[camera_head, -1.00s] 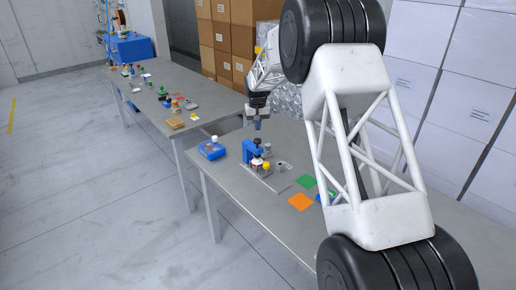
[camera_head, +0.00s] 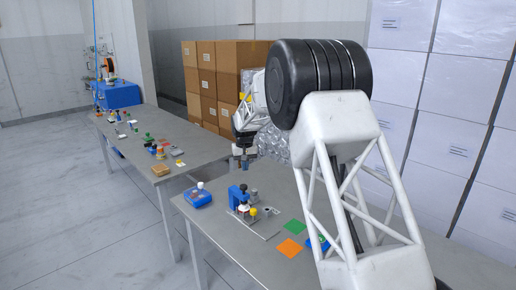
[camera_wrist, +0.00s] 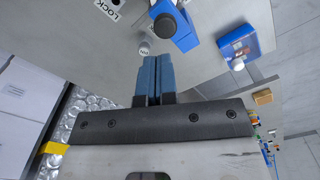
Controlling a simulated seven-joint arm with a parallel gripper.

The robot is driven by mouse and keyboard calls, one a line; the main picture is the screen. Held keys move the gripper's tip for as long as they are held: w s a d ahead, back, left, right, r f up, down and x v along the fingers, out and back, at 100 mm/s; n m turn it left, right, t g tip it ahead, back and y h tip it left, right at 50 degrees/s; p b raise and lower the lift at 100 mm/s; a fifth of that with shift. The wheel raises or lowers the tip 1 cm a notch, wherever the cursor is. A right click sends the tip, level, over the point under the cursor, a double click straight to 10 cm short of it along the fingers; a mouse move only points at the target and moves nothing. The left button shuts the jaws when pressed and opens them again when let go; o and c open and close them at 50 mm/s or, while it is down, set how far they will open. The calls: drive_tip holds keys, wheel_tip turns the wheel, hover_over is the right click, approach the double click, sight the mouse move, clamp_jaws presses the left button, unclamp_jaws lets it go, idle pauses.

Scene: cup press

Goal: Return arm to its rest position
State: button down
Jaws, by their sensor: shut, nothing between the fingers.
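My gripper (camera_head: 244,163) is in the air above the back part of the near table (camera_head: 222,229), behind the blue press. In the wrist view its two blue fingers (camera_wrist: 154,66) are together with nothing held. The blue press (camera_head: 238,193) stands on a plate on the near table, with small cup-like parts around it. In the wrist view the press (camera_wrist: 183,34) lies beyond the fingertips, apart from them. A large white arm link of mine covers the right side of the head view.
A blue box (camera_head: 198,199) with a white-topped item sits at the table's left corner. A second table (camera_head: 185,137) with small items stands behind left. Cardboard boxes (camera_head: 207,80) are stacked at the back.

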drive_tip(key=s+d+r+m, duration=0.1)
drive_tip(key=s+d+r, duration=0.5)
drive_tip(key=s, duration=0.4)
drive_tip(key=s+d+r+t, duration=0.1)
drive_tip(key=s+d+r, duration=0.5)
drive_tip(key=s, duration=0.4)
drive_tip(key=s+d+r+m, duration=0.1)
drive_tip(key=s+d+r, duration=0.4)
drive_tip(key=s, duration=0.5)
drive_tip(key=s+d+f, duration=0.1)
drive_tip(key=s+d, duration=0.2)
drive_tip(key=s, duration=0.8)
drive_tip(key=s+d+f+t, duration=0.1)
drive_tip(key=s+d+f, duration=0.1)
drive_tip(key=s, duration=1)
drive_tip(key=s+d+f+m, duration=0.1)
drive_tip(key=s+d, duration=0.3)
drive_tip(key=s, duration=0.8)
drive_tip(key=shift+d+f+t, duration=0.2)
drive_tip(key=shift+f+t, duration=0.1)
drive_tip(key=shift+f, duration=0.15)
